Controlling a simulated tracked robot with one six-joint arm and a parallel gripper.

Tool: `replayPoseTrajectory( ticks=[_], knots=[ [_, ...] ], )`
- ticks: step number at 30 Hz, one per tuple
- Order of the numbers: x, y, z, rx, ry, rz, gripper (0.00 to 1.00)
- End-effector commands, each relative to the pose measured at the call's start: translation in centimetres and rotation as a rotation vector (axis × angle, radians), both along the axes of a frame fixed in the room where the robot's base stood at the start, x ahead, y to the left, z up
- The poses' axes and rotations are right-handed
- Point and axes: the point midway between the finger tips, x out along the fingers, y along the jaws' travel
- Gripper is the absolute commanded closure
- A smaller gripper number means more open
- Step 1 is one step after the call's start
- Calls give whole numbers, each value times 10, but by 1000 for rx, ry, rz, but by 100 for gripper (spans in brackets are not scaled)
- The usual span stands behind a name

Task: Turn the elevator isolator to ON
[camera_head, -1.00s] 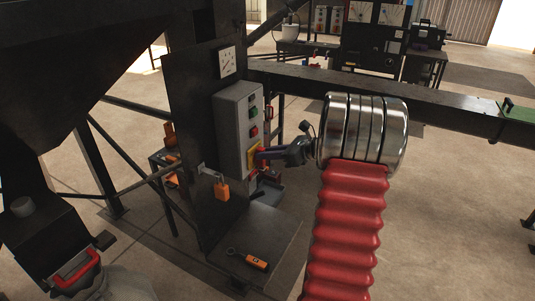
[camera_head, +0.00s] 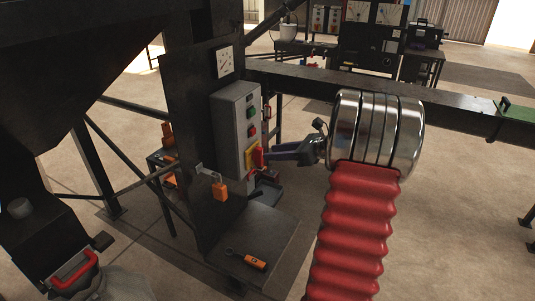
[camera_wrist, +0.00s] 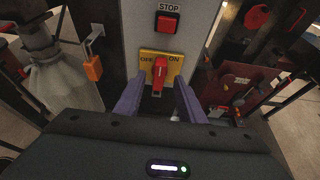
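The elevator isolator is a red handle (camera_wrist: 159,70) on a yellow plate (camera_wrist: 178,60) marked OFF at left and ON at right, below a red STOP button (camera_wrist: 168,20). In the wrist view the handle looks about upright between the two words; I cannot tell which setting it is at. In the head view the red handle (camera_head: 258,156) shows low on the grey control box (camera_head: 226,120). My gripper (camera_wrist: 159,88) is open, its purple fingers on either side of the handle's line and apart from it. It also shows just right of the handle in the head view (camera_head: 272,155).
An orange padlock (camera_head: 220,190) hangs left of the box. A dark ledge (camera_head: 270,230) below carries an orange-handled tool (camera_head: 255,263). A dark beam (camera_head: 310,82) runs behind my wrist. Open floor (camera_head: 450,210) lies to the right.

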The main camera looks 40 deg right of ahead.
Motion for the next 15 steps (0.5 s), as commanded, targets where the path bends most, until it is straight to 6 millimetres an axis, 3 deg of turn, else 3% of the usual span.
replayPoseTrajectory(
  ticks=[9, 15],
  knots=[
    [-50, -19, 22, -2, -1, -3, 64],
    [-71, -26, 31, 1, 0, -1, 64]
  ],
)
